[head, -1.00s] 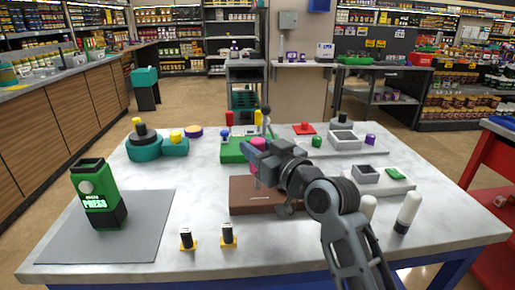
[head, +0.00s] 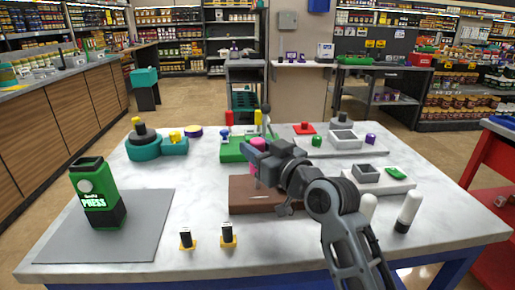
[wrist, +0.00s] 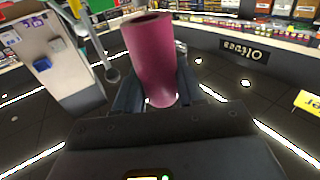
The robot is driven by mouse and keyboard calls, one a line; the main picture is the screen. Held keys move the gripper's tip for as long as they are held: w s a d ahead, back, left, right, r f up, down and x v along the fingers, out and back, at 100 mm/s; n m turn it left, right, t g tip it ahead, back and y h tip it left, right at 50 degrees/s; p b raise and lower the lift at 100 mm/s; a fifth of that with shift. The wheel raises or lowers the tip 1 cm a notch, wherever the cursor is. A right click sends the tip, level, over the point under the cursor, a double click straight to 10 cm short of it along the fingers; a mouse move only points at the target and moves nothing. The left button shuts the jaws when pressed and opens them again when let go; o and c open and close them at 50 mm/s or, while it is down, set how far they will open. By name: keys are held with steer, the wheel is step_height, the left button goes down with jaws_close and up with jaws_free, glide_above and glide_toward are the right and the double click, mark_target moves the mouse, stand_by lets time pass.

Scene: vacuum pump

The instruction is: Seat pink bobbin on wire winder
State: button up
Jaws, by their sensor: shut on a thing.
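The pink bobbin (wrist: 155,62) is a plain cylinder with a hole in its visible end, between the two fingers of my gripper (wrist: 157,95) in the wrist view. My gripper (head: 262,156) is shut on it. In the head view the pink bobbin (head: 258,143) shows beside the jaws, partly hidden by them, above the back of the brown block. A green base (head: 232,152) with an upright rod and dark knob stands just behind; it looks like the wire winder, but I cannot be sure. Whether the bobbin touches it cannot be told.
A brown block (head: 240,194) lies under my gripper. Teal containers (head: 143,147) stand at back left. Grey trays (head: 366,173) and white cylinders (head: 408,212) are at right.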

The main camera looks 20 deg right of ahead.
mark_target(257, 140)
steer(key=shift+s+f+b, duration=0.15)
steer(key=shift+f+b, duration=2.3)
steer(key=shift+f, duration=0.5)
stand_by(0.9)
steer(key=o, duration=1.1)
steer(key=shift+r, duration=0.1)
steer(key=shift+w+r+p, duration=0.2)
steer(key=shift+r+p, duration=3.4)
steer(key=shift+r, duration=1.2)
